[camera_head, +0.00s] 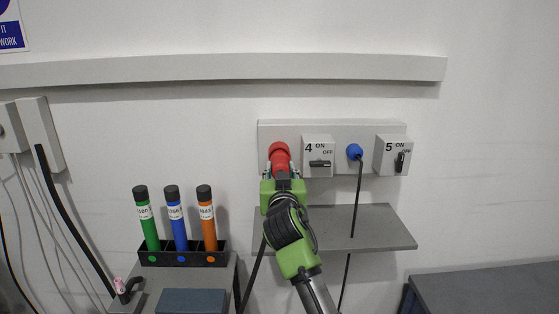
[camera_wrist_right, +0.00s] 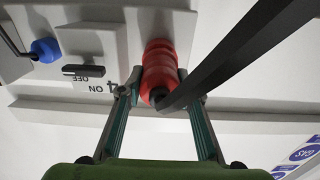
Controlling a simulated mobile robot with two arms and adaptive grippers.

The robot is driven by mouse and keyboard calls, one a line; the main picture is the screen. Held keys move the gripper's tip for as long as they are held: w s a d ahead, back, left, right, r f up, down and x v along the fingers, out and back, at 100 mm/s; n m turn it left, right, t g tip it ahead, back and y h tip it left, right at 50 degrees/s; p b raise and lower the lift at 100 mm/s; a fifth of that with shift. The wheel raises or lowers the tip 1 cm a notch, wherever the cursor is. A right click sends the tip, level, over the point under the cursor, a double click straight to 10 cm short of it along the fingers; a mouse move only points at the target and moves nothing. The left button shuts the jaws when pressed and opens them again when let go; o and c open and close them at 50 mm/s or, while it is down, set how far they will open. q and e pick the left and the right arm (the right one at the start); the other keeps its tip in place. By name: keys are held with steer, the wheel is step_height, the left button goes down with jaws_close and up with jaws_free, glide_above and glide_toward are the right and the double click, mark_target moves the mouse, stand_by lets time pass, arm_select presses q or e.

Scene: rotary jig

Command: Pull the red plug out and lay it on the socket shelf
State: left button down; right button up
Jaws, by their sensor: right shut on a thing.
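The red plug (camera_head: 279,153) is at the socket panel (camera_head: 345,131), left of switch box 4. It also shows in the right wrist view (camera_wrist_right: 160,62), with its far end against the panel. I cannot tell how deep it sits. My right gripper (camera_head: 281,174) is shut on the red plug, with one finger on each side of it in the right wrist view (camera_wrist_right: 158,97). A black cable (camera_wrist_right: 225,55) runs from the plug's rear. The grey socket shelf (camera_head: 385,232) lies below the panel, its left part hidden by my right arm. My left gripper is not in view.
A blue plug (camera_head: 354,152) with a hanging cable is between switch box 4 (camera_head: 318,147) and switch box 5 (camera_head: 393,155). Its cable passes the shelf. A black rack (camera_head: 182,258) with green, blue and orange tubes stands left. The shelf's right part looks clear.

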steer(key=shift+s+r, duration=0.1)
steer(key=shift+s, duration=0.4)
steer(key=shift+s, duration=0.1)
steer(key=s+p, duration=0.1)
steer(key=s, duration=0.3)
steer(key=shift+a, duration=0.1)
stand_by(0.3)
